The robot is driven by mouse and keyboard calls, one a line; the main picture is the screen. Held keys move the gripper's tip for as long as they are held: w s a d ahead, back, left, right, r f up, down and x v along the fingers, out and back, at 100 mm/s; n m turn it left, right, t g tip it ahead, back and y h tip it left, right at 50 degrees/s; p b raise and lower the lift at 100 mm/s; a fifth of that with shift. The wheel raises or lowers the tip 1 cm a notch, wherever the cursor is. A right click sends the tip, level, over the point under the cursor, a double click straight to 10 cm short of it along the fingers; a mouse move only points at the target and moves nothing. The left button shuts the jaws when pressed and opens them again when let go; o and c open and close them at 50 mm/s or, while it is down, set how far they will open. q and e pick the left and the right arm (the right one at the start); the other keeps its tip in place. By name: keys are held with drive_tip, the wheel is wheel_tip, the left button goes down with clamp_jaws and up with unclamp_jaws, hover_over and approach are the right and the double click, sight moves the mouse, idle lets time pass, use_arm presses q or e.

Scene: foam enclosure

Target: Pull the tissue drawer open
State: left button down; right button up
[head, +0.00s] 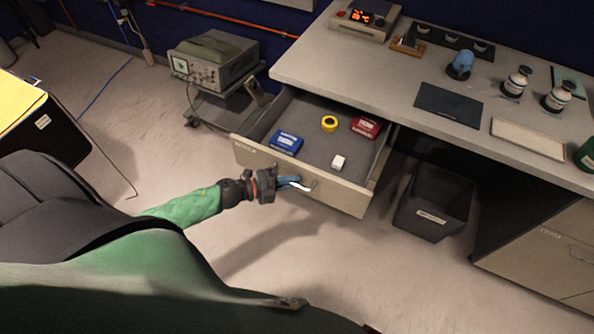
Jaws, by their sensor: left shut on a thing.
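The tissue drawer (345,196) is pulled out from under the left part of the long workbench. Inside it lie a blue box (286,142), a yellow ring-shaped roll (329,123), a red box (366,126) and a small white block (338,162). My left gripper (294,183) is at the middle of the drawer's front and is shut on the drawer handle (309,185). The fingers hide part of the handle. My right gripper is not in view.
The workbench (330,68) carries jars, a dark mat and a device with a red display. A black bin (434,201) stands on the floor right of the drawer. An instrument on a cart (212,62) stands to the left. The floor before the drawer is clear.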

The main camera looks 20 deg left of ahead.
use_arm(q)
drive_tip(key=shift+s, duration=0.75)
drive_tip(key=c, duration=1.5)
unclamp_jaws()
